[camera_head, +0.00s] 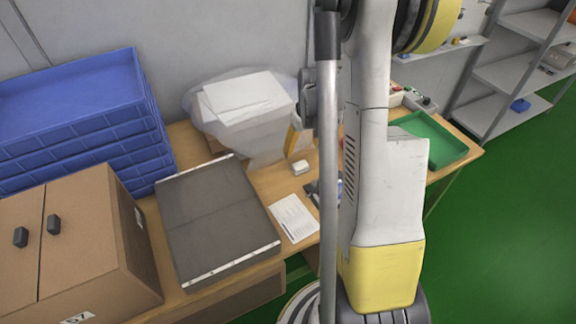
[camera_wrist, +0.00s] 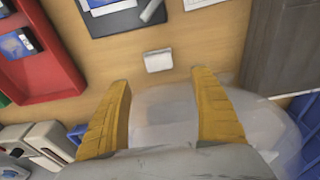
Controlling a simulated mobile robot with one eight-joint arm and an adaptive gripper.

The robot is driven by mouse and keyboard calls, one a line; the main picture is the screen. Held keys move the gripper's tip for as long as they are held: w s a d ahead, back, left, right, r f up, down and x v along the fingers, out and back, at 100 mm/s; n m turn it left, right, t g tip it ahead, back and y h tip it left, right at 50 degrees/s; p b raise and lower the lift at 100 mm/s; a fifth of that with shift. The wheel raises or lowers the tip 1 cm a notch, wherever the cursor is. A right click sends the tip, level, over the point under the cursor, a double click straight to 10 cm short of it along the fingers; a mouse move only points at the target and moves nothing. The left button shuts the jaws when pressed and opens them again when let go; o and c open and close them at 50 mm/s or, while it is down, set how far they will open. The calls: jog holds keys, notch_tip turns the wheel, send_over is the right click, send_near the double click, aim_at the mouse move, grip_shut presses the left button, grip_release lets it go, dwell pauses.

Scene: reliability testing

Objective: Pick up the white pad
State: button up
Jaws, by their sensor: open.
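The white pad (camera_head: 300,167) is a small, pale, rounded block lying on the wooden table, left of my arm in the head view. In the wrist view the white pad (camera_wrist: 158,60) lies just beyond and between the fingertips, apart from both. My gripper (camera_wrist: 160,78) has two yellow fingers, spread wide with nothing held between them. In the head view one yellow finger of my gripper (camera_head: 293,140) shows beside the arm, above and behind the pad; the rest is hidden by my arm.
A translucent bin (camera_head: 265,145) with white sheets stands behind the pad. A grey panel (camera_head: 215,220) and printed paper (camera_head: 293,218) lie nearby. Blue crates (camera_head: 75,110) and a cardboard box (camera_head: 75,240) stand left. A red tray (camera_wrist: 45,70) and green tray (camera_head: 435,140) are also around.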

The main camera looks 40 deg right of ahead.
aim_at(300, 164)
jog(key=f+b, duration=0.1)
jog(key=f, duration=0.2)
jog(key=w+f+b, duration=0.1)
jog(key=f+b, duration=0.1)
jog(key=f, duration=0.1)
jog(key=f+b, duration=0.1)
jog(key=f, duration=0.3)
jog(key=shift+w+d, duration=0.15)
jog(key=shift+d, duration=0.2)
jog(key=shift+r, duration=0.1)
jog(key=c, duration=1.3)
jog(key=shift+o, duration=0.2)
notch_tip(300, 164, up, 4)
jog(key=shift+r+p, duration=0.15)
jog(key=shift+p, duration=0.9)
jog(key=s+d+r+p, duration=0.3)
jog(key=s+d+r, duration=0.2)
jog(key=s, duration=0.5)
jog(key=shift+d+r+p, duration=0.3)
jog(key=shift+d+r, duration=0.1)
jog(key=shift+r, duration=0.45)
